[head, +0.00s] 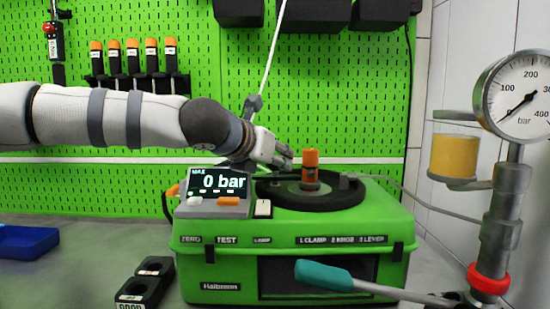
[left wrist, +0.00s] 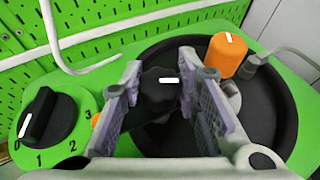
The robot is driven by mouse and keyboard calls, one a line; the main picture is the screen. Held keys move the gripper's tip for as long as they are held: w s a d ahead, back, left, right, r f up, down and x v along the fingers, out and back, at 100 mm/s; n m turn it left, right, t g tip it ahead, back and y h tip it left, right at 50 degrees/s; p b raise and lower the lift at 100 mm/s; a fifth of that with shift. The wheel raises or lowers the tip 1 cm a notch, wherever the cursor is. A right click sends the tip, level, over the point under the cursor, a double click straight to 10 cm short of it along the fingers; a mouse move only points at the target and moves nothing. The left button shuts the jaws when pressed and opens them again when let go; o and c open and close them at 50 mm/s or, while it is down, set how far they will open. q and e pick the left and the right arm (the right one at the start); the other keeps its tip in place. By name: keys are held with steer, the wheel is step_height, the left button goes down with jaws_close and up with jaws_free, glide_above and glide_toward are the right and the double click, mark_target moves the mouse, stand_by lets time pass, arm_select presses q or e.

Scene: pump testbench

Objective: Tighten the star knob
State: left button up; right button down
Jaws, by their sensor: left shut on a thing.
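The black star knob (left wrist: 158,98) with a white mark shows in the left wrist view, on the dark round plate (left wrist: 262,120) of the green test bench. My left gripper (head: 285,158) reaches in from the left over the bench top. In the left wrist view its two fingers (left wrist: 162,88) stand on either side of the star knob and are shut on it. In the head view the knob is hidden behind or within the gripper. My right gripper is not in view.
An orange-topped cylinder (head: 311,167) stands on the plate close to the gripper. A black dial knob (left wrist: 42,118) with numbers sits to the left. The display (head: 219,181) reads 0 bar. A lever with a teal grip (head: 322,274) crosses the bench front. A pressure gauge (head: 518,97) stands at right.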

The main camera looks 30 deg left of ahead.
arm_select(q)
steer(key=shift+m+h, duration=0.4)
steer(key=o, duration=0.9)
steer(key=shift+s+r, duration=0.1)
steer(key=v, duration=1.2)
